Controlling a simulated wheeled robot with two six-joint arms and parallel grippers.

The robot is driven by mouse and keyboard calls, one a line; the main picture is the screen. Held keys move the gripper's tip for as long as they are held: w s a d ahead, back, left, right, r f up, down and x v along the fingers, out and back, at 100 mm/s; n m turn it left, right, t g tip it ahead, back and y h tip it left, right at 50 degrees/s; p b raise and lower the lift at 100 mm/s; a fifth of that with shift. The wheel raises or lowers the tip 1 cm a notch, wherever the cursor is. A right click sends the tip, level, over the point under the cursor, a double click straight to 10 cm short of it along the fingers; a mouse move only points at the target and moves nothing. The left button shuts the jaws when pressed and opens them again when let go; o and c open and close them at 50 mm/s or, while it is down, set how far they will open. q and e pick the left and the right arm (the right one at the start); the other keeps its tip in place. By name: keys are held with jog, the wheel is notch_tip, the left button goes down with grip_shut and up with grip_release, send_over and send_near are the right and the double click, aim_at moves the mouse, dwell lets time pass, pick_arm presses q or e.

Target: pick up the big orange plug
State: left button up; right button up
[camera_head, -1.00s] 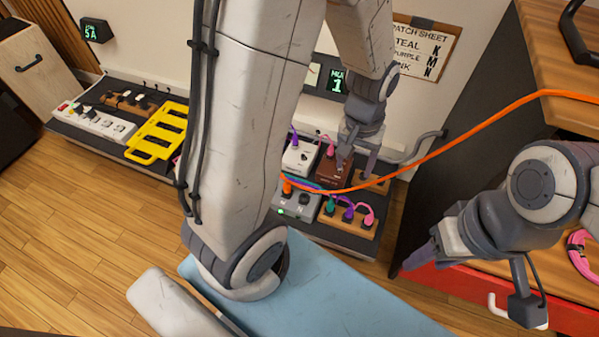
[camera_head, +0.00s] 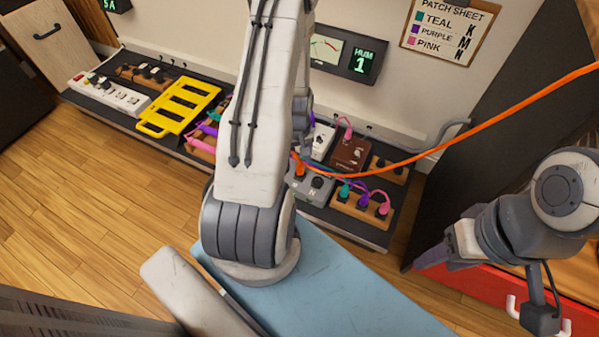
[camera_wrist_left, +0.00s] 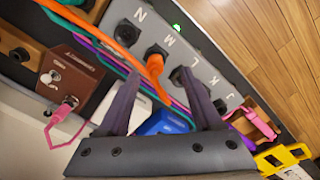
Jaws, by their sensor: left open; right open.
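The big orange plug (camera_head: 299,169) stands in the grey box (camera_head: 311,186) near the rack's front. In the left wrist view the orange plug (camera_wrist_left: 155,64) sits in the socket by the letter M on the grey box (camera_wrist_left: 205,65), its orange cable running to the upper left. My left gripper (camera_wrist_left: 158,74) is open, its two dark fingers on either side of the plug in that view; I cannot tell how far above it they are. My right gripper (camera_head: 433,258) is open and empty at the right, away from the rack.
A wooden block with teal, purple and pink plugs (camera_head: 362,203) stands right of the grey box. A brown pedal (camera_head: 350,153) and a white pedal (camera_head: 321,140) stand behind. A yellow frame (camera_head: 180,107) lies left. The orange cable (camera_head: 500,115) stretches up to the right.

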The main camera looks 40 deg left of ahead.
aim_at(300, 164)
pick_arm(q)
jog(key=f+b, duration=0.2)
jog(key=f, duration=0.1)
jog(key=f+b, duration=0.1)
jog(key=f, duration=0.1)
jog(key=shift+w+d+b, duration=0.1)
jog(key=shift+w+b, duration=0.3)
grip_shut()
jog(key=shift+r, duration=0.2)
notch_tip(300, 164, up, 4)
jog(key=p, duration=0.3)
jog(key=shift+r, duration=0.1)
jog(key=w+d+r+p, duration=0.2)
jog(key=d+r+p, duration=0.4)
jog(key=d, duration=0.5)
jog(key=shift+w+d+r, duration=0.2)
jog(key=shift+w+r, duration=0.05)
jog(key=shift+r, duration=0.05)
